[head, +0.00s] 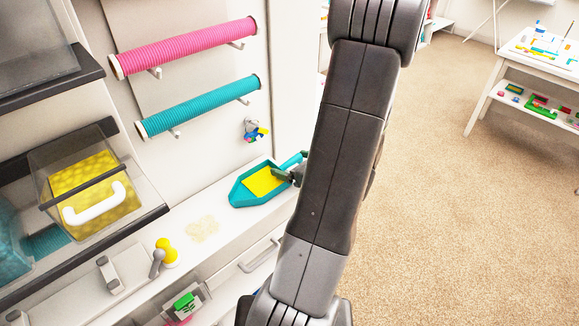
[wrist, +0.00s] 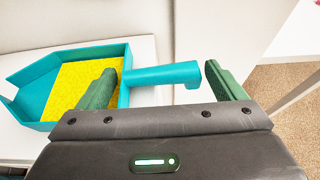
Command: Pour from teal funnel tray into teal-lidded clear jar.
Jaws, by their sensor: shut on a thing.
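The teal funnel tray (head: 240,197) sits on the white ledge in the head view, with yellow grains inside it. In the wrist view the tray (wrist: 33,97) is at the left, its pointed spout facing left and its handle running right. My gripper (head: 291,176) is at the tray's handle end.
Pink (head: 185,46) and teal (head: 198,105) paper rolls hang on the wall above the ledge. A clear bin of yellow material (head: 88,185) stands on the left shelf. A yellow pushpin (head: 166,250) and a spilled pale patch (head: 203,229) are on the ledge. Open carpet lies right.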

